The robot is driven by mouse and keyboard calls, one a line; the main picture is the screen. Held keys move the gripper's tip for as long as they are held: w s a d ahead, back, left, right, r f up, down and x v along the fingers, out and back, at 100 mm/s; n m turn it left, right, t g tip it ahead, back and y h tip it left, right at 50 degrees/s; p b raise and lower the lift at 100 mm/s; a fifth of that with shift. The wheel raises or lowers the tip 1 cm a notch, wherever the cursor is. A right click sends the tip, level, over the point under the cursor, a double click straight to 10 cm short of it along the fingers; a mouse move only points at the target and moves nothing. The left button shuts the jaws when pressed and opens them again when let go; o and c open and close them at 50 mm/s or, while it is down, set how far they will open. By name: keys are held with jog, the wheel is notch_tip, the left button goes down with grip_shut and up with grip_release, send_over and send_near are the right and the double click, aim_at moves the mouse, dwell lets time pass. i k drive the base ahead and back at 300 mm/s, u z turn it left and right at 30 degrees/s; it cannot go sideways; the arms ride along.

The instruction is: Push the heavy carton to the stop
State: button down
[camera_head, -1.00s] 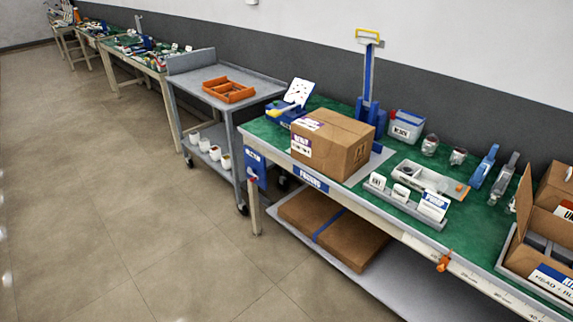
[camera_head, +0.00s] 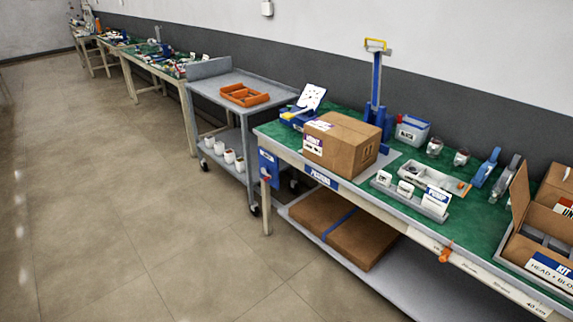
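The heavy carton is a closed brown box (camera_head: 358,150) with white and purple labels on its left faces. It stands upright on the green-topped packing bench (camera_head: 285,131), on a grey plate, near the front edge. A blue upright post (camera_head: 376,85) with a yellow top stands just behind it. I cannot tell which part is the stop; the carton hides part of what lies behind it. My gripper is not in view.
A grey cart (camera_head: 205,90) with an orange tray (camera_head: 245,95) stands left of the bench. Flat cartons (camera_head: 325,222) lie on the lower shelf. A grey card holder (camera_head: 410,202) and an open kit box (camera_head: 540,235) occupy the bench's right. The floor at left is clear.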

aim_at(346, 146)
jog(key=z, duration=0.2)
jog(key=k, duration=0.2)
jog(key=u, duration=2.15)
jog(key=k, duration=0.7)
jog(key=z, duration=0.3)
jog(key=i, duration=1.7)
jog(key=u, duration=0.25)
